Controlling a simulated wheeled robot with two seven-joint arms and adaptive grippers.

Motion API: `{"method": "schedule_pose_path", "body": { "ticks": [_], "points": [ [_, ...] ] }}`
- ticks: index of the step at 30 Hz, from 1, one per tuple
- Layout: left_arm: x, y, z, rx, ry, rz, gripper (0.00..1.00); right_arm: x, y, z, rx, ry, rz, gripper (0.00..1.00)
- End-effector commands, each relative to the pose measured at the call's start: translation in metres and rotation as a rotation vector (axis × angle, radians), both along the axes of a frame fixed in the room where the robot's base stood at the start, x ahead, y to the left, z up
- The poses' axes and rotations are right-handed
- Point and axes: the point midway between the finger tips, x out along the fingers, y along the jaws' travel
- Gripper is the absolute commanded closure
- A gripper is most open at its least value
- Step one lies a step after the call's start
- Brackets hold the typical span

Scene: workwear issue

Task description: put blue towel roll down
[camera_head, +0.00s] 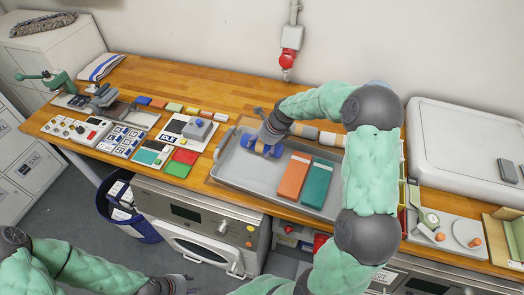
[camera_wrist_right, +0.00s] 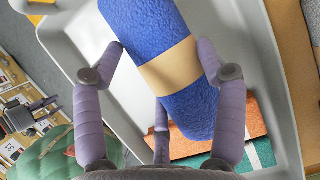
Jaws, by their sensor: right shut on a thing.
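The blue towel roll (camera_head: 248,143) has a tan paper band around its middle. It is at the left part of the grey tray (camera_head: 232,168). My right gripper (camera_head: 264,139) is shut on it from above. In the right wrist view the roll (camera_wrist_right: 201,112) lies between the fingers of my right gripper (camera_wrist_right: 165,80). Whether the roll touches the tray floor is hard to tell. My left gripper (camera_head: 184,287) is low at the bottom edge, away from the worktop, and small; its finger opening is unclear.
An orange folded towel (camera_head: 293,178) and a teal one (camera_head: 317,184) lie in the tray, right of the roll. Beige rolls (camera_head: 305,132) lie at the tray's back. Left of the tray are a card board (camera_head: 187,130) and coloured blocks. Bare tray floor shows in front of the roll.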

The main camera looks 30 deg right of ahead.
Motion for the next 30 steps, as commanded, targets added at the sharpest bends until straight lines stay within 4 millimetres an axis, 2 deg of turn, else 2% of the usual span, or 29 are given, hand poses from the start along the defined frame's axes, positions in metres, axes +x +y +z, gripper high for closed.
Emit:
{"method": "schedule_pose_path", "body": {
  "ticks": [1, 6, 11, 18, 29, 30],
  "points": [
    [0.000, 0.000, -0.003, 0.000, 0.000, 0.000, 0.60, 0.006, -0.004, -0.008, 0.000, 0.000, -0.001, 0.63],
    [0.000, 0.000, -0.005, 0.000, 0.000, 0.000, 0.60, 0.016, -0.010, -0.020, -0.001, -0.003, -0.002, 0.63],
    [0.000, 0.000, -0.006, 0.000, 0.000, 0.000, 0.60, 0.020, -0.013, -0.027, 0.000, -0.003, -0.002, 0.63],
    [0.000, 0.000, -0.013, 0.000, 0.000, 0.000, 0.60, 0.021, -0.014, -0.057, -0.001, -0.002, -0.001, 0.63],
    [0.000, 0.000, -0.013, 0.000, 0.000, 0.000, 0.60, 0.021, -0.014, -0.060, 0.000, -0.003, -0.001, 0.63],
    [0.000, 0.000, -0.013, 0.000, 0.000, 0.000, 0.60, 0.021, -0.014, -0.061, -0.001, -0.002, -0.001, 0.25]
  ]
}}
